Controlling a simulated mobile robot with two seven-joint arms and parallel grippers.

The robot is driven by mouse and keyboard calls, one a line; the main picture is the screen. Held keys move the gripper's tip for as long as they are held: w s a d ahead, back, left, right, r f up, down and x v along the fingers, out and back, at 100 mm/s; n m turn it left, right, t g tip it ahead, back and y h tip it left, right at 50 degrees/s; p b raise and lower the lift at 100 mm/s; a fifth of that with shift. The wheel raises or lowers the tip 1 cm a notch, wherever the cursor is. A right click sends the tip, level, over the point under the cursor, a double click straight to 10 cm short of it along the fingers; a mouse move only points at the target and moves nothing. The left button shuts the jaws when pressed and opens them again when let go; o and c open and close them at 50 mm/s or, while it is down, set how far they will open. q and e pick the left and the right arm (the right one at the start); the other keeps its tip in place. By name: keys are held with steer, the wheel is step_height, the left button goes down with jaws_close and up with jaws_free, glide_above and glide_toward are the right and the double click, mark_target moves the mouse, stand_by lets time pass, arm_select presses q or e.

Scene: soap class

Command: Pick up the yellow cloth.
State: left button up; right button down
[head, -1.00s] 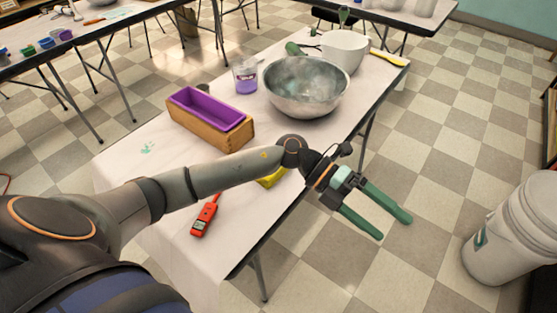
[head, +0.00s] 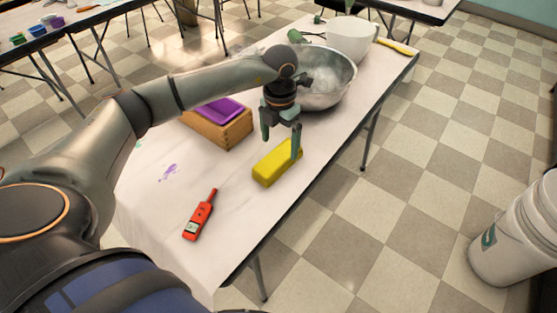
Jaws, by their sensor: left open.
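The yellow cloth (head: 272,167) is a folded, block-like yellow piece on the white table, near its right edge. My left gripper (head: 281,147) points down above the table at the cloth's far end. Its fingers are spread apart with nothing between them. The right finger overlaps the cloth's far end in the picture; I cannot tell whether it touches. The left finger is to the left of the cloth. My right gripper is not in view.
A wooden box with a purple liner (head: 215,112) stands left of the gripper. A metal bowl (head: 328,88) and a white bowl (head: 351,41) stand behind. A red handheld device (head: 200,216) lies in front. White buckets (head: 515,235) stand on the floor at right.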

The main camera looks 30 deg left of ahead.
mark_target(280, 154)
arm_select(q)
steer(key=shift+w+f, duration=0.15)
steer(key=shift+f, duration=1.4)
steer(key=shift+w+f, duration=0.1)
steer(key=shift+f, duration=1.4)
steer(key=c, duration=1.3)
